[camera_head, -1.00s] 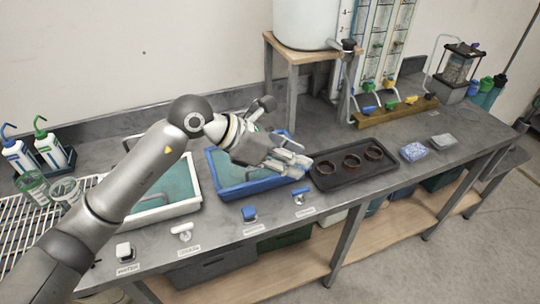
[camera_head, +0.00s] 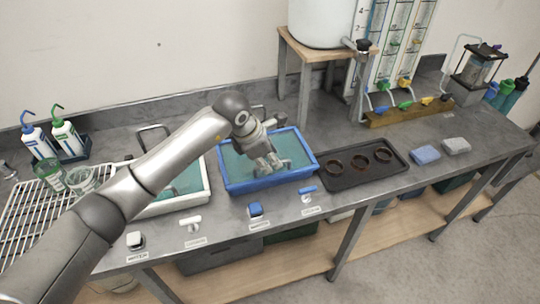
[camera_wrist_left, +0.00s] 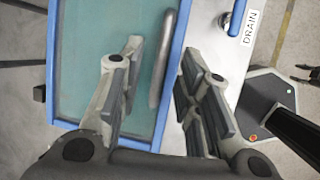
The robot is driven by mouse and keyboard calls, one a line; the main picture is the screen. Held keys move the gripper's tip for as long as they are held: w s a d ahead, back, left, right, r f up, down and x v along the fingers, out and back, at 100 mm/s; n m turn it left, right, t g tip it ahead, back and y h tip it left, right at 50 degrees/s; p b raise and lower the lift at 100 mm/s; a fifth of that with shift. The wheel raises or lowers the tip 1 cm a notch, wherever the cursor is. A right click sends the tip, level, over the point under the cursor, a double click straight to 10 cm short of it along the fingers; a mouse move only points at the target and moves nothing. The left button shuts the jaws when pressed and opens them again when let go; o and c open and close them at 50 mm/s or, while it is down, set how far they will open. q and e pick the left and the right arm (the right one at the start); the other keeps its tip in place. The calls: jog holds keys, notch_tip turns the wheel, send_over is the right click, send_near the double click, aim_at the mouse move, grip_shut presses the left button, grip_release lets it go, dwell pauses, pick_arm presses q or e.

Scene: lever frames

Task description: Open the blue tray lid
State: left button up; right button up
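The blue tray (camera_head: 240,186) stands on the counter with a teal lid or surface (camera_head: 240,165) lying flat inside its rim. In the left wrist view the blue rim (camera_wrist_left: 55,60) frames the teal panel (camera_wrist_left: 85,60), and a grey bar handle (camera_wrist_left: 166,62) runs along the panel near one edge. My left gripper (camera_head: 272,165) is over the front right part of the tray. Its fingers are open, one on each side of the handle in the wrist view; contact is not clear.
A white tray (camera_head: 180,203) stands left of the blue one. A dark tray with brown rings (camera_head: 334,167) stands to the right. Blue valve knobs (camera_head: 256,211) and white ones (camera_head: 135,240) line the front edge. A stand (camera_head: 303,90) carries a white tank behind.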

pick_arm(q)
jog(key=shift+w+d+f, duration=0.15)
jog(key=shift+d+f, duration=0.05)
jog(key=shift+f, duration=0.45)
grip_shut()
